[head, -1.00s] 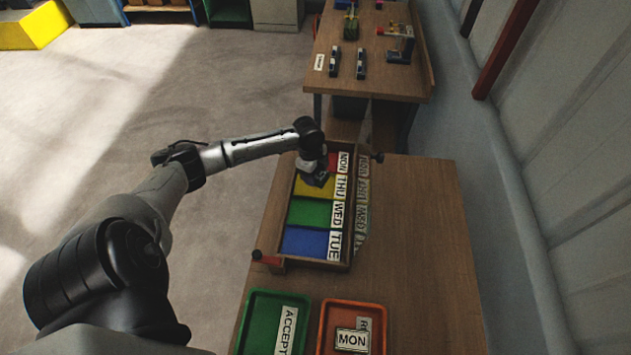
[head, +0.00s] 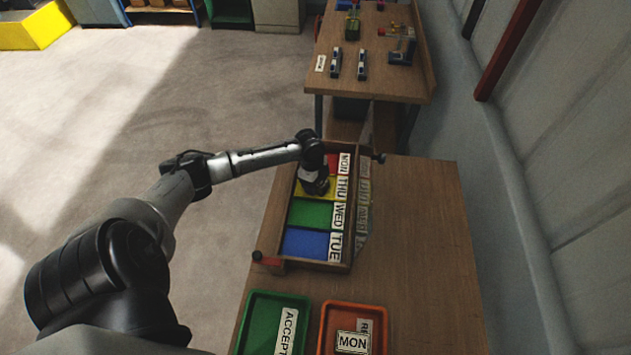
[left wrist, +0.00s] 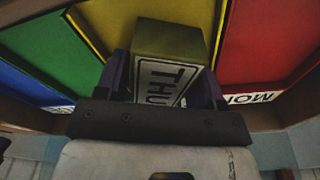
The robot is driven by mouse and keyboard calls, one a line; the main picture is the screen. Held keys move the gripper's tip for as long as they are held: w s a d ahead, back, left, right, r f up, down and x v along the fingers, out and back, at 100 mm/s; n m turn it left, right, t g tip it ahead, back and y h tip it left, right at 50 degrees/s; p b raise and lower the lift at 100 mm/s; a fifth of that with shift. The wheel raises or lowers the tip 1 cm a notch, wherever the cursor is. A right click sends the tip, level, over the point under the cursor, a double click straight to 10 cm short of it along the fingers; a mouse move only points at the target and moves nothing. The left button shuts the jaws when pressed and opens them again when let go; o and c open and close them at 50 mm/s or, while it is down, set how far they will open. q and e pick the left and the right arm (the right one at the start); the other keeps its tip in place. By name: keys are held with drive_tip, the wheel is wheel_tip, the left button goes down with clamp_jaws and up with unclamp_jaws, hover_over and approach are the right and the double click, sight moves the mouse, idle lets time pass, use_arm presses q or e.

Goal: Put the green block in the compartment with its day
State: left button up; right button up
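In the left wrist view a dull olive-green block (left wrist: 170,38) with a THU label on its face sits between the fingers of my left gripper (left wrist: 168,85). The fingers appear closed against its sides. In the head view my left gripper (head: 315,184) points down at the yellow THU compartment (head: 302,189) of the wooden day box and hides the block. Whether the block touches the compartment floor cannot be told. The box also has a red MON compartment (head: 333,160), a green WED compartment (head: 311,215) and a blue TUE compartment (head: 305,243). My right gripper is not in view.
A green ACCEPT tray (head: 245,322) and an orange tray (head: 323,325) stand at the near edge. A MON-labelled piece (head: 352,342) lies in the orange tray. The table (head: 420,230) is clear right of the box. Another bench (head: 385,85) stands behind.

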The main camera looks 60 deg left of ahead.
use_arm(q)
drive_tip(key=shift+r, duration=0.1)
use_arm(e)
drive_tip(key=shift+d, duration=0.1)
use_arm(q)
drive_tip(key=shift+r, duration=0.25)
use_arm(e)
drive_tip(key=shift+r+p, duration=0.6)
use_arm(q)
wheel_tip(320, 180, up, 12)
drive_tip(key=a, duration=0.1)
drive_tip(key=shift+s+f, duration=0.2)
drive_tip(key=shift+s, duration=0.15)
drive_tip(key=shift+a, duration=0.1)
